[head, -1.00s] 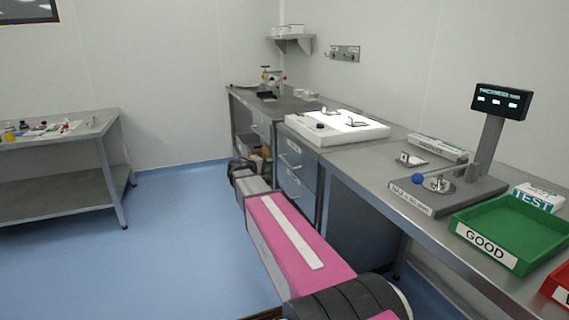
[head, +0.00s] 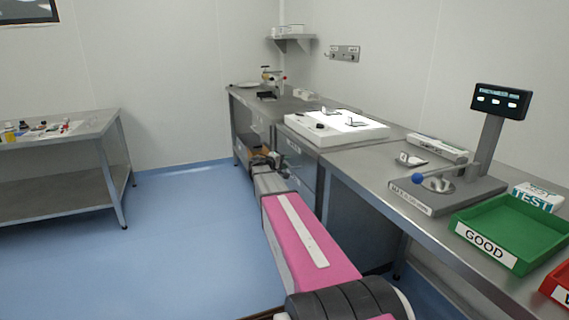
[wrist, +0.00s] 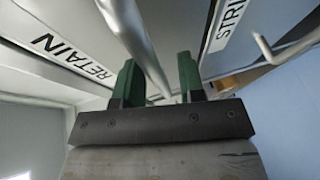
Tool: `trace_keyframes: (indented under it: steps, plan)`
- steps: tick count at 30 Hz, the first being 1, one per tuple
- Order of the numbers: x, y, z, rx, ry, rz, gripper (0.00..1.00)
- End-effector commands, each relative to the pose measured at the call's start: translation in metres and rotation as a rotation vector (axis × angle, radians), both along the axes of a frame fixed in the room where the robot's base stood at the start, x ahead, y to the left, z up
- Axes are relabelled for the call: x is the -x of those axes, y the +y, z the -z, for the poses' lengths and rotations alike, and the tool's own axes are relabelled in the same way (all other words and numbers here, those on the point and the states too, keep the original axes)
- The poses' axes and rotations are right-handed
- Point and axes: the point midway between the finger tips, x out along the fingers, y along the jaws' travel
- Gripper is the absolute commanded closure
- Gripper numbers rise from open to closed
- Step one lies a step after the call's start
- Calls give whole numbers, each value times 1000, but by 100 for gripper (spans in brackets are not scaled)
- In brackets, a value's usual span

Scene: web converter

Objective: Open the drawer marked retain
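The drawer marked RETAIN (wrist: 40,20) fills the left of the wrist view, with its label (wrist: 75,57) readable, and it looks shut. A metal bar handle (wrist: 138,40) runs down between the two green fingers of my gripper (wrist: 160,82). The fingers are apart, with a gap on each side of the bar; I cannot tell whether either touches it. In the head view my gripper (head: 270,160) is at the drawer fronts (head: 296,158) under the bench, and the arm partly hides them.
A second drawer, with a label starting STRI (wrist: 226,22), is at right in the wrist view with its own handle (wrist: 285,52). Above are the bench and light box (head: 335,128). A green GOOD tray (head: 512,232) is at right.

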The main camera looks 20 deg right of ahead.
Motion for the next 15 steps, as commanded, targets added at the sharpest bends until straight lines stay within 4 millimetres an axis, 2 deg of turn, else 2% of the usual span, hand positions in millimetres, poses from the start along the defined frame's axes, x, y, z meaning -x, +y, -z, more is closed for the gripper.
trace_keyframes:
  steps: [5,6,9,15]
  plan:
    - [0,0,0,0,0,0,64]
    - [0,0,0,0,0,0,70]
    - [0,0,0,0,0,0,100]
    - [0,1,0,0,0,0,100]
